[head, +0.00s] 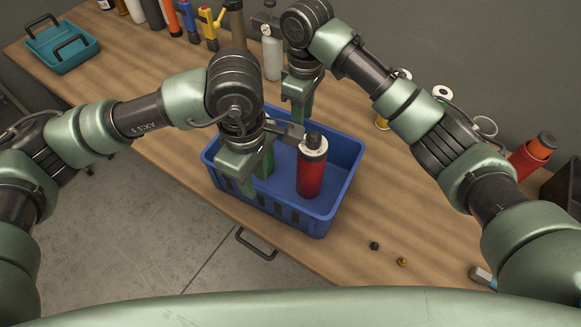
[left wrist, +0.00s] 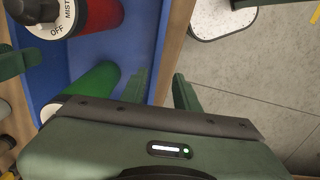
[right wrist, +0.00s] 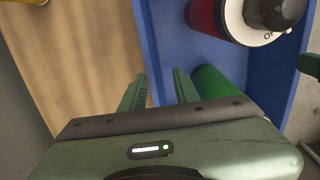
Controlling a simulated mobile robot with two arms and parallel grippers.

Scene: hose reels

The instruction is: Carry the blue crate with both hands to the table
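The blue crate (head: 283,213) stands on the wooden table (head: 400,210), near its front edge. Inside it a red cylinder (head: 311,178) with a black and white top stands upright, and a green cylinder (left wrist: 97,79) is beside it. My left gripper (head: 243,188) is at the near left wall. In the left wrist view its fingers (left wrist: 160,92) are apart, one on each side of that wall. My right gripper (head: 297,118) is at the far wall. In the right wrist view its fingers (right wrist: 159,90) are apart with the wall between them.
A teal basket (head: 62,50) and a row of coloured nozzles stand along the back left. A grey bottle (head: 272,57) is behind the crate. A red container (head: 531,158) is at the right. Small fittings (head: 402,262) lie near the front edge.

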